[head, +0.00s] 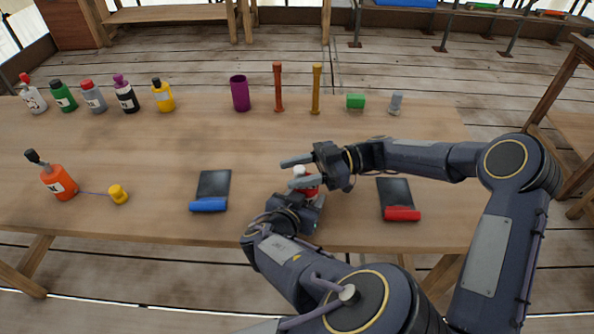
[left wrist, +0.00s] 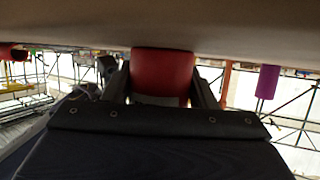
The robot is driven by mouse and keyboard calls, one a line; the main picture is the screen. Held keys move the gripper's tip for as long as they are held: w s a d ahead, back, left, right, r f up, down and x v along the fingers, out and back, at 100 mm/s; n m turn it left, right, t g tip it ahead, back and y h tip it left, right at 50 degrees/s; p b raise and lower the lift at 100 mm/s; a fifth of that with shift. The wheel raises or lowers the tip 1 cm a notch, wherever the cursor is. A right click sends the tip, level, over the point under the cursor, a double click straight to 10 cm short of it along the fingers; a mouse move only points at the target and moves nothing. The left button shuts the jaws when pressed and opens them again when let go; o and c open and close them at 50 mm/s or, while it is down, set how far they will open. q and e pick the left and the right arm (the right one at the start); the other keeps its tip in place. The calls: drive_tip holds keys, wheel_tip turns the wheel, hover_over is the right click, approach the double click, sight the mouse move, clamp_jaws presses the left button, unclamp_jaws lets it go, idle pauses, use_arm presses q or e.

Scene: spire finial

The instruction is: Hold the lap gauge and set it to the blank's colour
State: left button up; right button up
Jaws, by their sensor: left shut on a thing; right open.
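A red piece with a white top (head: 309,192), seemingly the lap gauge, stands at the front middle of the table. My left gripper (head: 300,203) is shut on it low down, and its red body (left wrist: 162,75) shows between the fingers in the left wrist view. My right gripper (head: 291,172) is open, its two fingers pointing left around or just beside the white top; I cannot tell if they touch it. The gauge's setting is hidden. I cannot tell which piece is the blank; a purple cylinder (head: 240,94), a green block (head: 355,101) and a grey piece (head: 396,103) stand at the back.
Orange-red (head: 278,88) and golden (head: 316,90) posts stand at the back. Several bottles (head: 124,95) line the back left. An orange bottle (head: 58,177) and yellow cap (head: 118,194) are front left. Dark pads with blue (head: 208,205) and red (head: 402,214) rolls flank my grippers.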

drive_tip(key=v, duration=1.2)
use_arm(q)
drive_tip(key=o, duration=1.1)
